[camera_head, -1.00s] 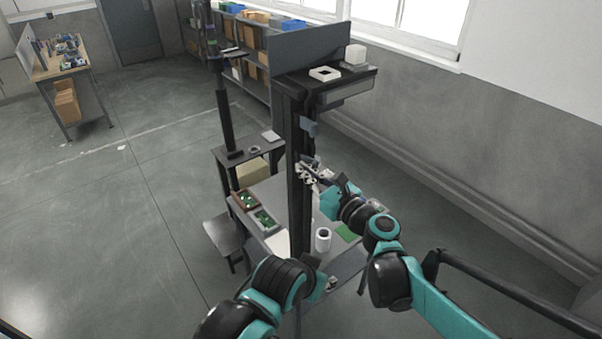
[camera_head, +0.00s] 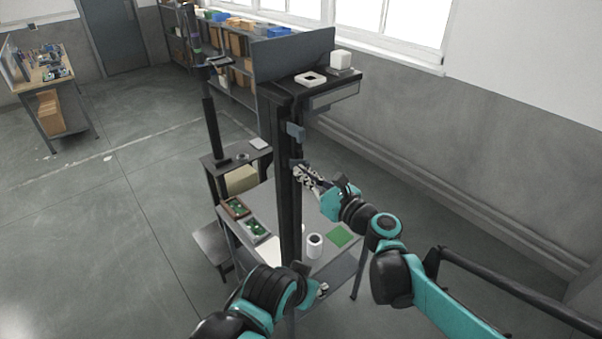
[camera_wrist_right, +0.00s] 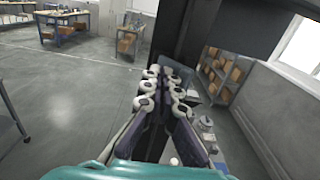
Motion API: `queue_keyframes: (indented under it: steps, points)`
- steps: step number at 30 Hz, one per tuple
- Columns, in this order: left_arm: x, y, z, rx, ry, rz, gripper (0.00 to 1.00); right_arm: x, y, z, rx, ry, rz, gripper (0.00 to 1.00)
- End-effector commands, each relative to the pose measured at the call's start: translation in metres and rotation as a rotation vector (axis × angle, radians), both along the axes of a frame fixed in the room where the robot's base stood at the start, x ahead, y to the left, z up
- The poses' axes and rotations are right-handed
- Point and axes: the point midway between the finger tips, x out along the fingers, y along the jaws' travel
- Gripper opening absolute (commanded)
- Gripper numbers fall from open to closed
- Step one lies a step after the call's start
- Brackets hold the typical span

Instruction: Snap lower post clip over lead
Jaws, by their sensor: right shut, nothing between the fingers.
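The dark upright post (camera_head: 285,200) stands at the workbench. A blue-grey upper clip (camera_head: 296,131) sticks out from its right side, open or closed I cannot tell. The lower clip (camera_head: 297,162) shows only as a small grey-blue piece just above my right fingertips. My right gripper (camera_head: 302,174) is shut and empty, its tips beside the post at the lower clip. In the right wrist view the shut fingers (camera_wrist_right: 165,92) point at the dark post, with a blue-grey piece (camera_wrist_right: 178,68) right behind the tips. I cannot make out the lead. My left gripper (camera_head: 322,288) is low, mostly hidden by its wrist.
The bench holds a white roll (camera_head: 314,246), a green board (camera_head: 340,235) and trays with green boards (camera_head: 256,229). A shelf (camera_head: 338,75) tops the post. A stool (camera_head: 212,242) stands to the left. Open floor lies further left.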

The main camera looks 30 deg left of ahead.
Motion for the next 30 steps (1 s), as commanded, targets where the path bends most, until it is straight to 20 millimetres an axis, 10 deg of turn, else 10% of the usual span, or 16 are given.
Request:
queue_keyframes:
  steps: [30]
  points:
    - [0.0,0.0,-0.003,0.0,0.0,0.0,0.4,-0.012,-0.035,0.0,0.0,0.0,0.0,0.0]
